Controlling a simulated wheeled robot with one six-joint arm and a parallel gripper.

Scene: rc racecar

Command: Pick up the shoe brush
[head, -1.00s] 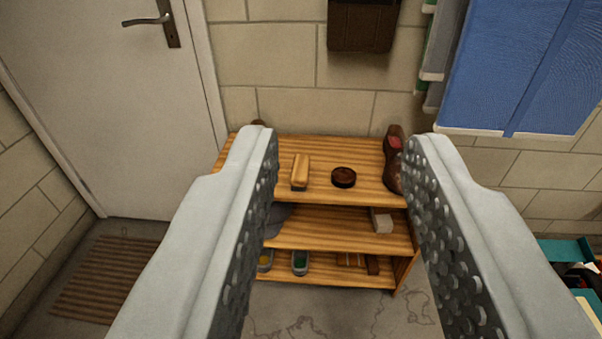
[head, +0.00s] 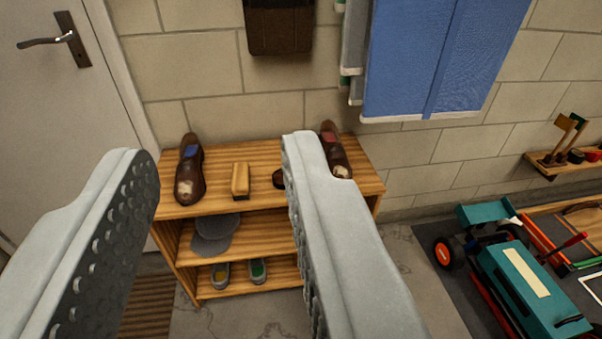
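The shoe brush (head: 240,181), a small block with a light wooden top and darker underside, stands on the top board of the wooden shelf (head: 225,204). My gripper (head: 212,155) is open and empty, its two studded fingers wide apart. The brush shows between the fingers, farther off and below, nearer the right finger. A brown shoe (head: 189,172) with a blue inside stands left of the brush. A dark round tin (head: 279,179) right of it is partly hidden by my right finger. Another brown shoe (head: 338,152) stands at the right end.
A grey cap (head: 214,232) lies on the middle board, and small shoes (head: 258,270) sit on the bottom board. A teal racecar (head: 525,285) stands on a dark mat at right. Blue cloth (head: 425,60) hangs above the shelf; a door (head: 60,95) is at left.

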